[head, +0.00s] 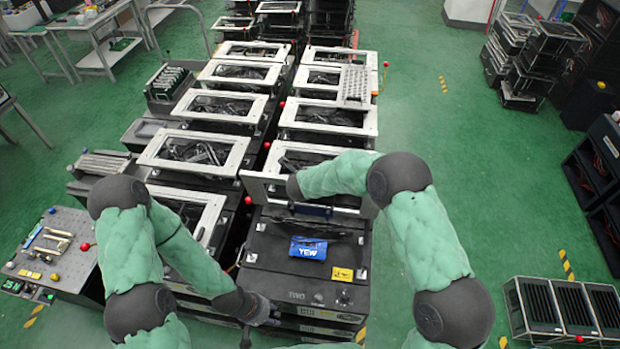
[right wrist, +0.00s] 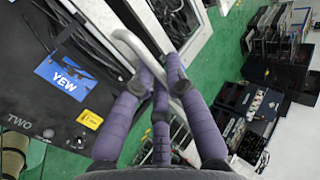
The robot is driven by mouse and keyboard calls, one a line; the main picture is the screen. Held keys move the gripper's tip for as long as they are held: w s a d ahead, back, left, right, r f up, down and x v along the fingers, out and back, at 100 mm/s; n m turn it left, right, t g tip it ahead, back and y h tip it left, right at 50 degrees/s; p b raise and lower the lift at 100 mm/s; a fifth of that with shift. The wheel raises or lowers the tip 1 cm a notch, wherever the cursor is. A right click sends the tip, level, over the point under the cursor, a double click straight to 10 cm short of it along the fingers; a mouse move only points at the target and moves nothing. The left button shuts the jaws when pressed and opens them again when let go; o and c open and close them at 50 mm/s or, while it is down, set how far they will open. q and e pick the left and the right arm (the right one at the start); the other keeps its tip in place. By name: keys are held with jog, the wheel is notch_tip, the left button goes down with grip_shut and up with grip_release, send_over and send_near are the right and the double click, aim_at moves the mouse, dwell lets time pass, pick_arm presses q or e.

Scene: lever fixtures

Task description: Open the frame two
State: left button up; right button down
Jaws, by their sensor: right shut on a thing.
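Frame two, a silver-rimmed frame (head: 262,187), lies at the back of the black box marked TWO (head: 300,285). Its front bar looks slightly raised, and my right arm covers part of it. In the right wrist view a curved silver handle (right wrist: 132,42) runs between the purple fingers of my right gripper (right wrist: 158,75), which is shut on it.
More silver frames stand in two rows behind and left. A metal table (head: 65,262) with small tools is at left.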

jog(key=shift+w+r, duration=0.15)
jog(key=shift+w, duration=0.05)
jog(key=c, duration=1.2)
grip_release()
jog(key=shift+c, duration=0.2)
jog(key=shift+s, duration=0.1)
jog(key=v, duration=1.2)
